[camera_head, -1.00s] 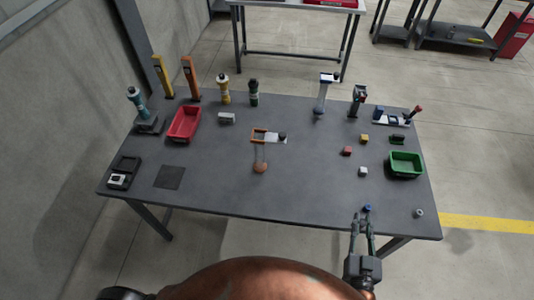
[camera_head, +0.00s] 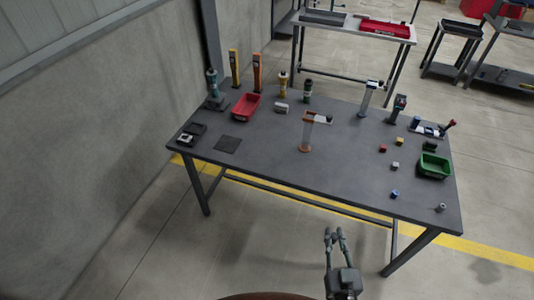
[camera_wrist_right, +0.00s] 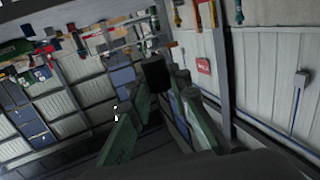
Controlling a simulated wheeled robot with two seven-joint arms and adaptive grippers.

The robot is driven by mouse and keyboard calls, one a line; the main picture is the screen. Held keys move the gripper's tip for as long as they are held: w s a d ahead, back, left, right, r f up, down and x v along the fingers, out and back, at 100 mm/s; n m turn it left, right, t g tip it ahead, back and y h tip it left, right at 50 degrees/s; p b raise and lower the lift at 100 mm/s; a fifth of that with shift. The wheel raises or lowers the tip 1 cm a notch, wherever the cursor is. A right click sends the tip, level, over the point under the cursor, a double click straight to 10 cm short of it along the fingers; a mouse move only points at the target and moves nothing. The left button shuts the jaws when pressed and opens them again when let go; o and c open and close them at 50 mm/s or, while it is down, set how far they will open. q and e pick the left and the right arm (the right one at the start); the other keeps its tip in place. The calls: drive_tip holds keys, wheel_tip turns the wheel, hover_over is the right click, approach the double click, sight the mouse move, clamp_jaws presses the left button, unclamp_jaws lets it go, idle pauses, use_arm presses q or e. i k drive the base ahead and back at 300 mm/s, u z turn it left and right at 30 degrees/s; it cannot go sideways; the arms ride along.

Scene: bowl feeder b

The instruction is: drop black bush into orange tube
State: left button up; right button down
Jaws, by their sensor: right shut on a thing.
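The orange tube (camera_head: 307,132) is a clear upright tube with an orange rim and an orange foot. It stands near the middle of the grey table in the head view. My right gripper (camera_head: 333,235) is in front of the table's front edge, over the floor and well away from the tube. In the right wrist view the right gripper (camera_wrist_right: 156,86) is shut on the black bush (camera_wrist_right: 157,73), a small dark cylinder between its fingertips. The bush cannot be made out in the head view. My left gripper is not in view.
The grey table (camera_head: 265,165) carries a red bin (camera_head: 246,106), a green bin (camera_head: 434,167), a blue-topped clear tube (camera_head: 366,98) and several small coloured parts. Two tall posts, yellow and orange (camera_head: 257,73), stand at the back left. The front middle of the table is clear.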

sight(305, 147)
drive_tip(key=u, duration=1.35)
drive_tip(key=i, duration=1.2)
drive_tip(key=z, duration=0.45)
drive_tip(key=i, duration=0.75)
drive_tip(key=z, duration=1.25)
drive_tip(key=i, duration=0.45)
drive_tip(key=z, duration=0.5)
